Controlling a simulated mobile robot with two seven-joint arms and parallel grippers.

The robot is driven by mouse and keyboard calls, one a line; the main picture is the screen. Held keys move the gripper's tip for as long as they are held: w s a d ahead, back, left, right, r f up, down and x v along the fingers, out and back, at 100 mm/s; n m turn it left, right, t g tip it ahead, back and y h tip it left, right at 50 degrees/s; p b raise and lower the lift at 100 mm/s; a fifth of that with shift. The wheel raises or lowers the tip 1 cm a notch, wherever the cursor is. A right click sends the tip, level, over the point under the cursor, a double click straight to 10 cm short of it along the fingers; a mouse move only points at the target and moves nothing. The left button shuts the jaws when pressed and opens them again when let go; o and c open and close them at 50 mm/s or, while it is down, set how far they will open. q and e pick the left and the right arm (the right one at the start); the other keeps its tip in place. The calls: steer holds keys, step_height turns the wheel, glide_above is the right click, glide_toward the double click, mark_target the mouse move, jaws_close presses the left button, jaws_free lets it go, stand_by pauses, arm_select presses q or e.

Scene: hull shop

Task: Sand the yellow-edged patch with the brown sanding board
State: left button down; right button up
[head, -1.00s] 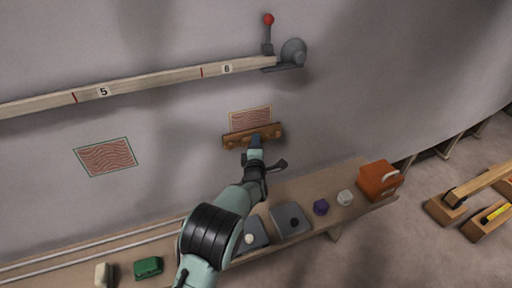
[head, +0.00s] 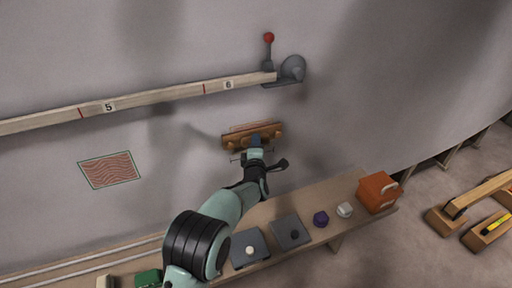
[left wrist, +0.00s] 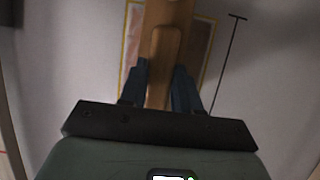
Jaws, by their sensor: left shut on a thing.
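The brown sanding board (head: 238,139) is in my left gripper (head: 254,150), which is shut on its handle. The board lies across the yellow-edged patch (head: 250,126), and only a strip of the patch shows above it in the head view. In the left wrist view the board (left wrist: 180,12) runs up the middle between the fingers (left wrist: 162,88), with parts of the patch (left wrist: 198,45) and its yellow border on both sides. I cannot tell whether the board touches the wall. My right gripper is not in view.
A green-edged patch (head: 110,170) is on the wall at left. A numbered wooden batten (head: 150,98) runs above, ending at a grey bracket with a red-knobbed lever (head: 268,45). The shelf below holds grey plates (head: 292,232), a purple piece (head: 320,219) and an orange box (head: 378,192).

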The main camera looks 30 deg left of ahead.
arm_select(q)
steer(key=shift+a+r+p, duration=0.1)
steer(key=shift+r+p, duration=0.95)
steer(key=shift+r, duration=1.9)
step_height(320, 180, down, 12)
steer(key=b, duration=1.1)
steer(key=shift+r, duration=0.25)
steer(key=shift+w+r+p, duration=0.1)
steer(key=shift+r+p, duration=0.4)
steer(key=shift+r, duration=1.7)
